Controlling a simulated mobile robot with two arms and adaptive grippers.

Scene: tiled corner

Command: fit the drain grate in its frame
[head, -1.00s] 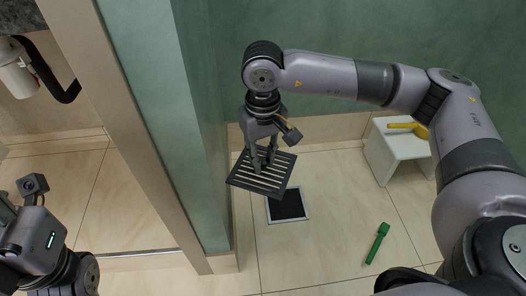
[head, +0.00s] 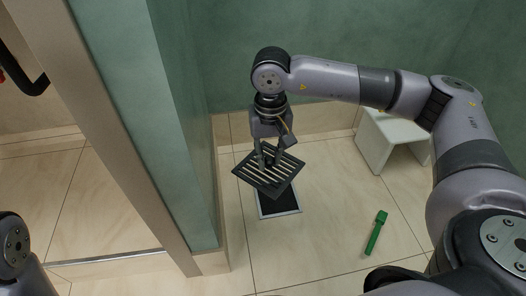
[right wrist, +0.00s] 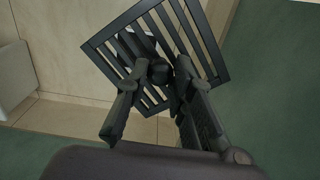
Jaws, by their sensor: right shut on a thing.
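The drain grate (head: 285,179) is a dark square plate with parallel slots. My right gripper (head: 269,163) is shut on it near its middle and holds it above the floor, turned relative to the frame. In the right wrist view, the fingers (right wrist: 157,80) close on a dark knob on the slotted grate (right wrist: 199,32). The drain frame (head: 281,214) is a light-rimmed square around a dark opening in the tiled floor. The grate hides the frame's far part in the head view. My left gripper is out of view; only part of my left arm shows at lower left.
A white stool (head: 383,142) stands against the back wall at right. A green brush-like tool (head: 375,232) lies on the floor to the right of the frame. A green wall end (head: 180,130) stands close on the left. The floor between frame and stool is clear.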

